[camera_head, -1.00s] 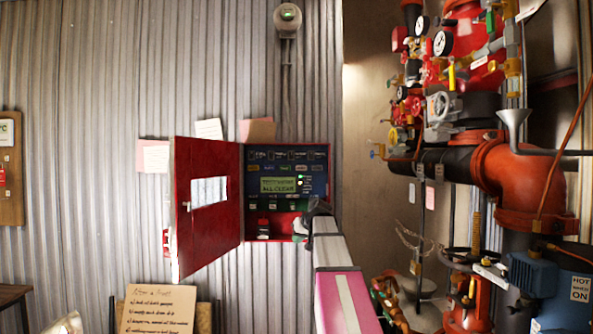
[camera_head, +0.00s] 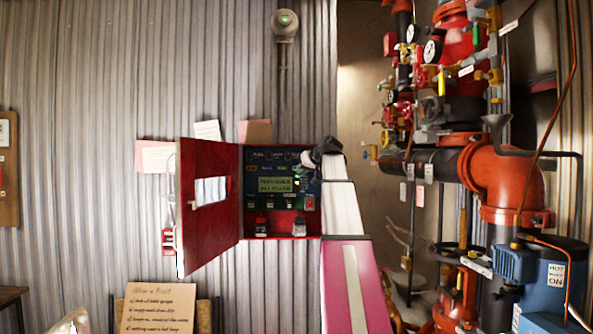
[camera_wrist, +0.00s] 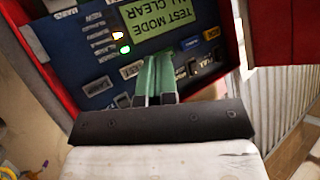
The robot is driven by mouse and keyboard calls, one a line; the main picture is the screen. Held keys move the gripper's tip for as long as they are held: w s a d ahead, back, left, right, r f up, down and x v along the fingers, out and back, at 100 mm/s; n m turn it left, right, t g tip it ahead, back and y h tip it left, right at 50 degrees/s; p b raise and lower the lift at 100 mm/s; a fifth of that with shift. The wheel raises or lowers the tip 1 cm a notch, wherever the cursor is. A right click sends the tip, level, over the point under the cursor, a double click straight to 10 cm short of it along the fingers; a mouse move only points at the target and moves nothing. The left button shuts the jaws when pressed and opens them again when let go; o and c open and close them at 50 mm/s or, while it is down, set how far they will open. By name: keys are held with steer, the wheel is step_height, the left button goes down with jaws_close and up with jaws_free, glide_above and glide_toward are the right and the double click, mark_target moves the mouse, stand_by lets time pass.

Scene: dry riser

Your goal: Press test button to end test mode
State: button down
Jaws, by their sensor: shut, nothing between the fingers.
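The control panel (camera_head: 246,210) is a red wall box with its red door (camera_head: 208,205) swung open to the left. Its lit green display (camera_head: 275,185) shows in the wrist view (camera_wrist: 150,22), upside down, reading "TEST MODE ALL CLEAR". My gripper (camera_head: 310,166) is at the panel's right side. In the wrist view its green fingers (camera_wrist: 154,75) are together and empty, over the button area by the display. I cannot tell whether they touch the panel. The test button cannot be made out for certain.
Red pipes (camera_head: 495,180) with valves and gauges fill the right side. A blue pump (camera_head: 545,275) stands low at right. A handwritten cardboard sign (camera_head: 158,308) is below the door. Paper notes (camera_head: 157,158) hang behind the door on the corrugated wall.

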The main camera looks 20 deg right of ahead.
stand_by(0.3)
steer(key=w+d, duration=0.2)
steer(key=w, duration=0.6)
steer(key=shift+w+d, duration=0.2)
steer(key=shift+w, duration=0.05)
steer(key=shift+w, duration=0.1)
stand_by(1.9)
steer(key=shift+w+d, duration=0.1)
steer(key=shift+w, duration=0.2)
steer(key=shift+w+d, duration=0.15)
steer(key=shift+w, duration=0.35)
stand_by(0.8)
steer(key=shift+s, duration=0.1)
steer(key=shift+s+a, duration=0.25)
steer(key=shift+s, duration=0.6)
steer(key=shift+s+a, duration=0.25)
steer(key=shift+s, duration=0.55)
steer(key=shift+s+a, duration=0.2)
steer(key=shift+s, duration=0.6)
steer(key=shift+s+a, duration=0.25)
steer(key=shift+s, duration=0.55)
